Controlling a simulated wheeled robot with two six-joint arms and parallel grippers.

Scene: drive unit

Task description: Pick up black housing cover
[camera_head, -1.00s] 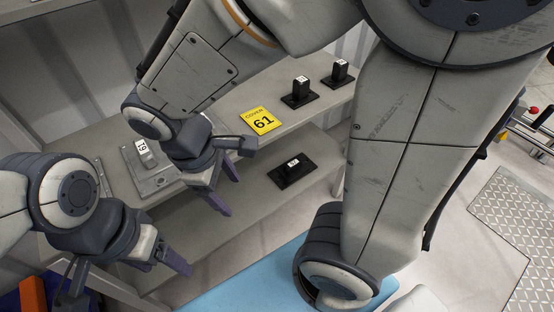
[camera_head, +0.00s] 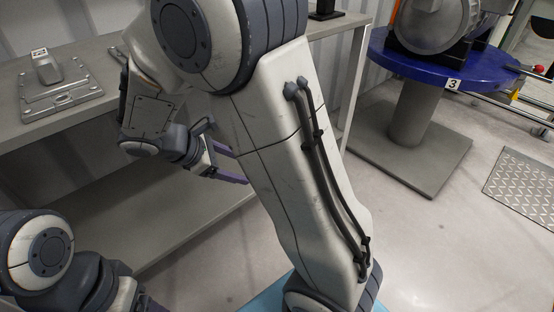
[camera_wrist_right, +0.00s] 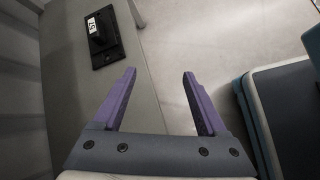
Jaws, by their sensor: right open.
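A black housing cover (camera_wrist_right: 105,38) with a white number label lies on a grey shelf in the right wrist view, at the upper left. My right gripper (camera_wrist_right: 159,74) is open and empty, with the cover ahead and left of its fingertips, apart from them. In the head view my right gripper (camera_head: 241,168) hangs in front of the shelving. Part of another black piece (camera_head: 325,10) shows at the top edge. My left gripper (camera_head: 148,302) is at the bottom left, mostly cut off.
A grey metal cover (camera_head: 62,92) sits on the upper shelf (camera_head: 25,128) at left. A blue round table (camera_head: 440,68) marked 3 stands at upper right. Open floor lies right of my arm. A blue-edged dark object (camera_wrist_right: 285,110) is right of the gripper in the wrist view.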

